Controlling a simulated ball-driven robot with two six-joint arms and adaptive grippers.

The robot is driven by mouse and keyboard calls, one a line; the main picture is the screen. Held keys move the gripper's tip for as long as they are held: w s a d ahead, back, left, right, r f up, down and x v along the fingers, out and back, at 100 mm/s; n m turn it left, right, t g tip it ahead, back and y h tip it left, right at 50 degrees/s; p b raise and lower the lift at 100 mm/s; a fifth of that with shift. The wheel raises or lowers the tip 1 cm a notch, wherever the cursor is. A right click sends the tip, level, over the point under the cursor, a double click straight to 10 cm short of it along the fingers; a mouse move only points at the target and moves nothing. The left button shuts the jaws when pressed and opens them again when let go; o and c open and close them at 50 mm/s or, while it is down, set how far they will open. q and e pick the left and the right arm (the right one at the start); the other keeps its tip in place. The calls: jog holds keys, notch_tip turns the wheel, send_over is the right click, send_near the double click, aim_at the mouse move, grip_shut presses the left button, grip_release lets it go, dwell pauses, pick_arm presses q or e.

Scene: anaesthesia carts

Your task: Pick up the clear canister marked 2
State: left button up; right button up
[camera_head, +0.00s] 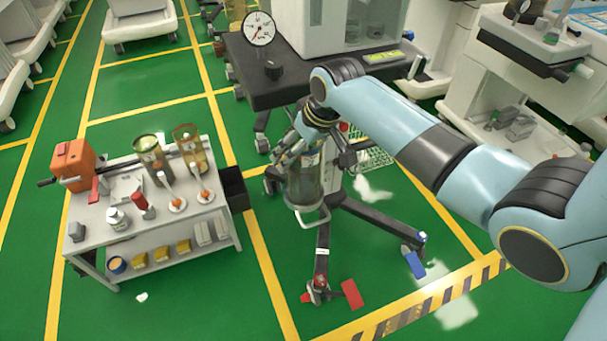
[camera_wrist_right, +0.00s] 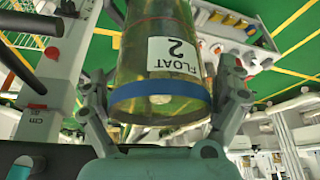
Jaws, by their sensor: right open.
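The clear canister marked 2 (camera_wrist_right: 160,65) fills the middle of the right wrist view, with a white label reading FLOAT 2, a blue band and a yellowish tint. In the head view a clear canister (camera_head: 304,190) hangs upright on a wheeled stand below my right gripper. My right gripper (camera_head: 316,150) is at its upper part. In the right wrist view the open fingers of my right gripper (camera_wrist_right: 163,88) stand on either side of the canister; I cannot tell whether they touch it. My left gripper is not in view.
A grey cart (camera_head: 150,225) at left holds an orange box (camera_head: 73,165), two other clear canisters (camera_head: 148,152) and small items. A dark tabletop with a dial gauge (camera_head: 258,28) stands behind the canister. Stand legs (camera_head: 380,220) spread over the green floor.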

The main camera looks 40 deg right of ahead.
jog(key=c, duration=1.6)
jog(key=shift+o, duration=0.2)
jog(key=shift+r, duration=0.1)
jog(key=shift+r, duration=0.1)
